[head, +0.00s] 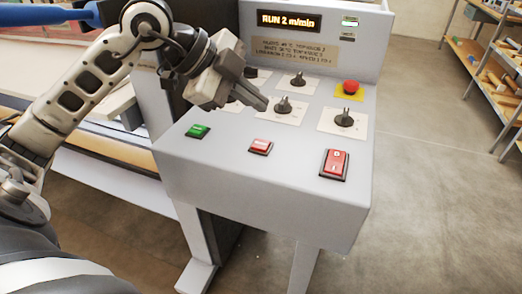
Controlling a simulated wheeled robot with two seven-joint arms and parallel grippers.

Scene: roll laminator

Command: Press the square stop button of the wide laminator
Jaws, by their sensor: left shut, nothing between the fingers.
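The wide laminator's control console (250,195) fills the middle of the head view. A small flat red button (260,146), which looks like the square stop button, sits near the front edge of its sloped top. A green button (198,131) is to its left. My left gripper (259,101) is shut and empty. It hangs over the panel behind the red button, its tips apart from that button in the picture. It hides part of the dials behind it. The display (287,21) reads "RUN 2 m/min". My right gripper is not in view.
A red rocker switch (334,164) is at the front right of the panel. A red mushroom button (351,88) stands on a yellow plate. Several black knobs, such as this one (344,118), stick up. Shelves (490,75) stand far right, with open floor between.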

